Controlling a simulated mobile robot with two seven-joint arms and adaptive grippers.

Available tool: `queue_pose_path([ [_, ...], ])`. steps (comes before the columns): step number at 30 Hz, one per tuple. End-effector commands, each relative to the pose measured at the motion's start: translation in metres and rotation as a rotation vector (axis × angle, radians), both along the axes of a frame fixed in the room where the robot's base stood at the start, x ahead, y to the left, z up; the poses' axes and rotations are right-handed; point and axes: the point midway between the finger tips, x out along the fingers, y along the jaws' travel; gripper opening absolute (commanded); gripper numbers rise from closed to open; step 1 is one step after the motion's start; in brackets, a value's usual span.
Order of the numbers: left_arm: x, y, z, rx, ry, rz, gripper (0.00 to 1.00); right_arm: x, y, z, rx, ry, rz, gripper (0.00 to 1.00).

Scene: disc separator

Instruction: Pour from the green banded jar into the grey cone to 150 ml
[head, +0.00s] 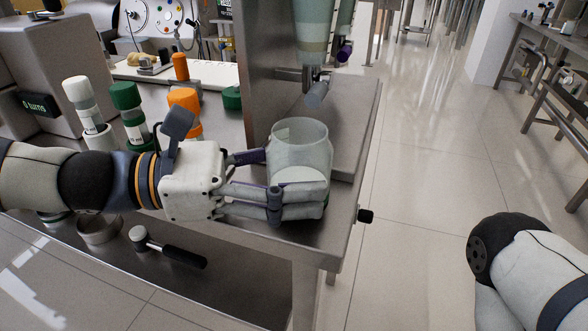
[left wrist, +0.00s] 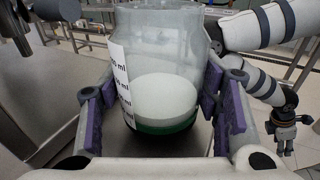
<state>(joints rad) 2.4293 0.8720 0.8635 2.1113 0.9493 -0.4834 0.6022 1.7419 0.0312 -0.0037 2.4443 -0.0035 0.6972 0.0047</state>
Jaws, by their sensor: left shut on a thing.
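My left gripper (head: 298,192) is shut around the lower half of a clear, wide-mouthed jar (head: 300,150). The jar stands upright at the right end of the steel bench; I cannot tell whether its base touches it. In the left wrist view the jar (left wrist: 155,50) shows a white label with ml marks, pale contents low inside and a green band at the base. A grey-green tapered vessel (head: 313,35) with a spout hangs above and behind the jar; I cannot tell whether it is the grey cone. My right gripper (left wrist: 284,143) shows small in the left wrist view.
White-capped (head: 77,92), green-capped (head: 126,98) and orange-capped (head: 184,100) containers stand at the left of the bench. A steel upright (head: 258,75) rises behind the jar. A metal cup (head: 98,230) and a black-handled tool (head: 170,250) lie below.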

Motion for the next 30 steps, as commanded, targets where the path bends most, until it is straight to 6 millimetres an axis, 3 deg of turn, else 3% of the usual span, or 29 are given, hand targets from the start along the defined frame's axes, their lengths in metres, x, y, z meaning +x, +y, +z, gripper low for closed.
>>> queue_pose_path([
  [21, 0.0, 0.0, -0.009, -0.001, 0.0, 0.0, 0.0, -0.002, 0.0, -0.003, 0.0, 0.007, 0.0, 0.4],
  [22, 0.0, 0.0, -0.009, -0.001, 0.0, 0.0, 0.64, -0.002, 0.0, -0.003, 0.0, 0.007, 0.0, 0.4],
  [24, 0.0, 0.0, -0.009, -0.001, 0.0, 0.0, 0.8, -0.002, 0.0, -0.003, 0.0, 0.007, 0.0, 0.4],
  [30, 0.0, 0.0, -0.01, 0.0, 0.001, 0.0, 0.81, -0.002, 0.0, -0.003, 0.0, 0.007, 0.0, 0.4],
])
